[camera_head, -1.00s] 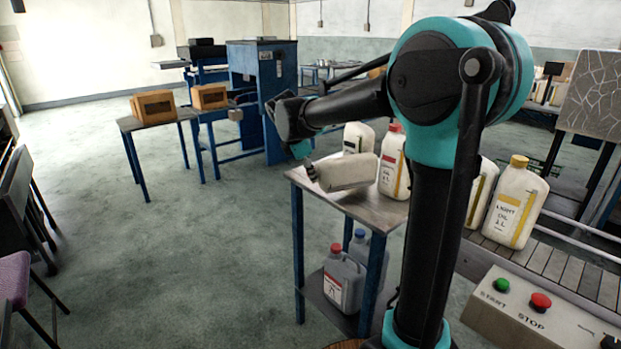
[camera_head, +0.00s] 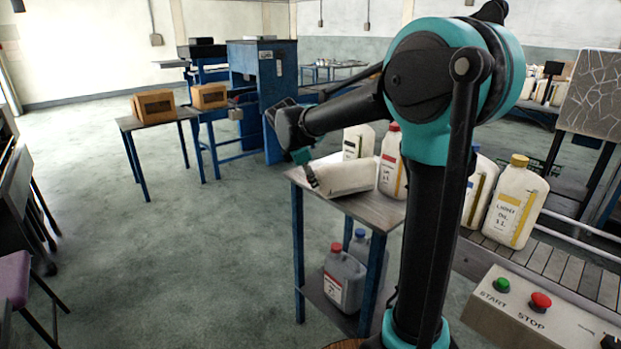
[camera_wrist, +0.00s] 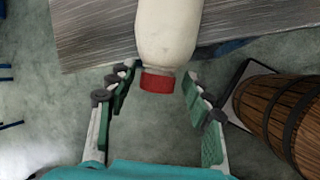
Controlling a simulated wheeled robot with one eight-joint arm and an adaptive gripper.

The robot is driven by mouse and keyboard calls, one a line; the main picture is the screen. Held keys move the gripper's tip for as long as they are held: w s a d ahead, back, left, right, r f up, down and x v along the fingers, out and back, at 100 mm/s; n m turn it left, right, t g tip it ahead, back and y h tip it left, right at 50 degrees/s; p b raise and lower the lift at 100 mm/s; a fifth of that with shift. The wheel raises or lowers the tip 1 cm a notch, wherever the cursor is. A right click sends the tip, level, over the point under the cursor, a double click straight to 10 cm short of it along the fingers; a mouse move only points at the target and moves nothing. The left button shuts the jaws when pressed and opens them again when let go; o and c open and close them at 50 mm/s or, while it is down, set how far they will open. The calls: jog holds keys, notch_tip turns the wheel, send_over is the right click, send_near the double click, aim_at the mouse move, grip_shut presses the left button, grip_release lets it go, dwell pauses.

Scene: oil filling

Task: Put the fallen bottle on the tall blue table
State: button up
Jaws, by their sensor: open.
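A white bottle (camera_head: 346,177) lies on its side on the grey top of the tall blue-legged table (camera_head: 372,209), near its left edge. In the wrist view the same bottle (camera_wrist: 168,32) points its red cap (camera_wrist: 157,82) towards me. My gripper (camera_wrist: 158,92) is open, with one finger on each side of the cap and a gap on both sides. In the head view my gripper (camera_head: 302,157) is at the table's left edge, small and partly hidden by my arm.
Upright white bottles, one red-capped (camera_head: 391,165), stand behind the lying bottle. Grey jugs (camera_head: 344,280) stand on the lower shelf. A conveyor (camera_head: 540,262) with bottles and a button box (camera_head: 540,310) are at right. A wooden barrel (camera_wrist: 283,115) is right of my gripper.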

jog(key=v, duration=1.2)
jog(key=s+d+f+m+y, duration=0.1)
jog(key=s+d+f+m, duration=0.4)
jog(key=s+f, duration=0.3)
jog(key=s+d+f+m+y, duration=0.1)
jog(key=s+d+f+m, duration=0.4)
jog(key=f, duration=0.6)
jog(key=s+d+f+m+y, duration=0.1)
jog(key=s+d+f+m, duration=0.4)
jog(key=s+f+m, duration=0.4)
jog(key=shift+s+d+f+m+y, duration=0.3)
jog(key=shift+s+m, duration=0.4)
jog(key=shift+s, duration=0.15)
